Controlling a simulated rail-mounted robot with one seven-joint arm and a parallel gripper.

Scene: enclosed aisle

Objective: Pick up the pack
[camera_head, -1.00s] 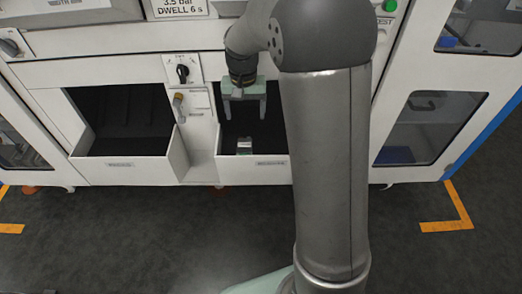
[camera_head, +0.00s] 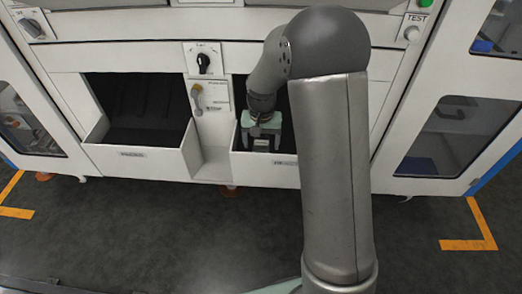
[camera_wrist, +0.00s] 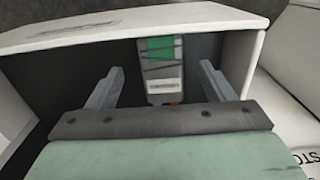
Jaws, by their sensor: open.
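The pack (camera_wrist: 161,82) is a small grey block with a green patch and a pale label, standing against the dark inside of the right bin (camera_head: 240,172). In the head view the pack (camera_head: 261,146) shows just below my gripper. My gripper (camera_wrist: 161,70) is open, with one finger on each side of the pack and a gap to each. In the head view my gripper (camera_head: 261,138) is down inside the bin's opening. The pack's far end is hidden from the head view.
The bin's white wall (camera_wrist: 130,28) stands close beyond the fingertips in the wrist view. A left bin (camera_head: 140,162) looks empty. A panel with a black knob (camera_head: 203,64) and a grey-yellow handle (camera_head: 196,98) stands between the bins. The floor in front is clear.

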